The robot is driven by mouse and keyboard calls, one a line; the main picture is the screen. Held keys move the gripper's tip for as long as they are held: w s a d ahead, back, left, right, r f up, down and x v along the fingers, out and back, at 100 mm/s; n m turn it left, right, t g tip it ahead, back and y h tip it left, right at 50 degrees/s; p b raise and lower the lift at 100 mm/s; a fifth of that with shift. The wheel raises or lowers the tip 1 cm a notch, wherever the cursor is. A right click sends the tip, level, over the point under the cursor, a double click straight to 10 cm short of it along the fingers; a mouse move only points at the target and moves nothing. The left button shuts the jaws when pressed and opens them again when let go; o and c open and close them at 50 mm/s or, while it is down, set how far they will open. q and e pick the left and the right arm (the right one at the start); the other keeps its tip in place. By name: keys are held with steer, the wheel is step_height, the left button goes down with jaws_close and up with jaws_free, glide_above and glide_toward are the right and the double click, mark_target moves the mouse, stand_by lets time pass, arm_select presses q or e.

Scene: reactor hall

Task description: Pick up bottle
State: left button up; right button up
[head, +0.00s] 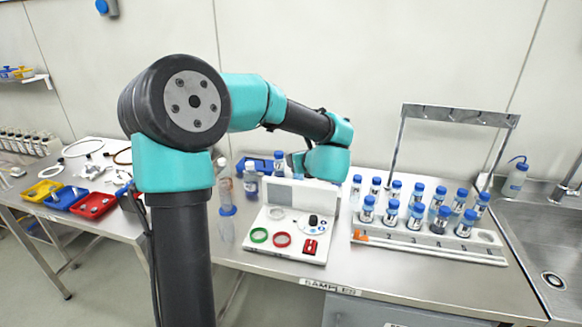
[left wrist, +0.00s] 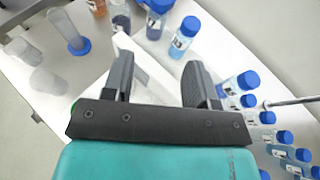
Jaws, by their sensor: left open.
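Several bottles with blue caps stand upright in a white numbered rack (head: 430,248) on the bench. A bottle with a blue cap (head: 250,182) and another bottle (head: 279,163) stand behind and left of the white device. In the left wrist view, a blue-capped bottle (left wrist: 184,38) stands just beyond the fingers, with another (left wrist: 157,20) beside it. My left gripper (left wrist: 158,78) is open, with nothing between its fingers. In the head view it (head: 298,163) hangs above the back of the white device, partly hidden by my wrist. My right gripper is not in view.
The white device (head: 300,205) carries green and red rings. A metal frame (head: 455,115) rises behind the rack. Clear glassware with a blue base (head: 227,210) stands left of the device. Coloured trays (head: 65,198) lie at left; a sink (head: 545,270) is at right.

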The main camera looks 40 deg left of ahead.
arm_select(q)
steer(key=shift+a, duration=0.1)
glide_toward(280, 154)
steer(key=x, duration=0.4)
steer(key=shift+a+f, duration=0.2)
steer(key=shift+a, duration=0.1)
stand_by(0.4)
steer(key=shift+x, duration=2.65)
steer(key=shift+w, duration=0.1)
steer(key=shift+d, duration=0.1)
steer(key=c, duration=0.7)
steer(key=shift+r, duration=0.15)
